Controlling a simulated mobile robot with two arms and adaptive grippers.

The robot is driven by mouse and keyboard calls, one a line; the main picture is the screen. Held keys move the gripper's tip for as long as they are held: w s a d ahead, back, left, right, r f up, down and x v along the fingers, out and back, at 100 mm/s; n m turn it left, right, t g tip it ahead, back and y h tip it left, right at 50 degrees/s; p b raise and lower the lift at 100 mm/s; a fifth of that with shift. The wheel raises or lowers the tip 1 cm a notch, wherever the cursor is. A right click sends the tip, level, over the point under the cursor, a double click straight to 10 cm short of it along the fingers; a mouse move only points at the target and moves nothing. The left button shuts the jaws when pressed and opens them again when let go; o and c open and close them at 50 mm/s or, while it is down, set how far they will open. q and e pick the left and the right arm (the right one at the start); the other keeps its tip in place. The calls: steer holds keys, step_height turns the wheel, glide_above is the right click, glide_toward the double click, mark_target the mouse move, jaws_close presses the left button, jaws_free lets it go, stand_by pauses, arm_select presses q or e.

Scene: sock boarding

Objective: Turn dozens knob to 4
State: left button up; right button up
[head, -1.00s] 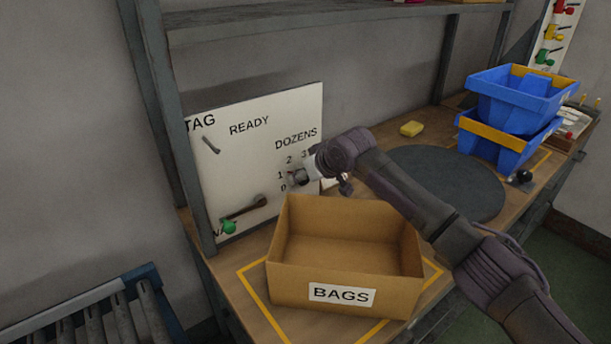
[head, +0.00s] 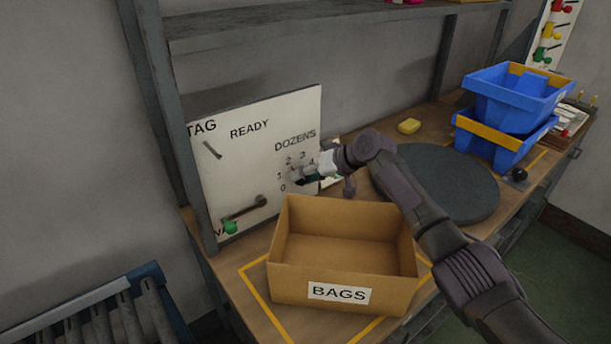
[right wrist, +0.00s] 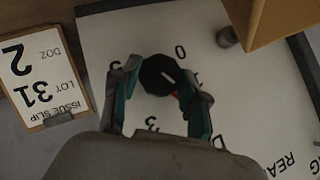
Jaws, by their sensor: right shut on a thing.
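The white panel (head: 240,165) stands upright at the back left of the bench, with a DOZENS dial marked 0 to 4. My right gripper (right wrist: 160,88) is at this dial, its fingers on either side of the round dark dozens knob (right wrist: 157,72) and shut on it. The knob has a short pale pointer line; which number it points to I cannot tell. In the head view my right gripper (head: 308,174) covers most of the knob. The wrist view shows the panel upside down, with the 0 and 3 readable. My left gripper is out of view.
The open BAGS box (head: 340,292) stands just in front of the panel, below my right arm. A green-tipped lever (head: 230,227) is low on the panel. An issue slip on a clipboard (right wrist: 40,70) lies beside the panel. Blue bins (head: 515,100) and a round dark mat (head: 445,185) are to the right.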

steer(key=o, duration=1.1)
steer(key=shift+o, duration=0.2)
steer(key=v, duration=1.2)
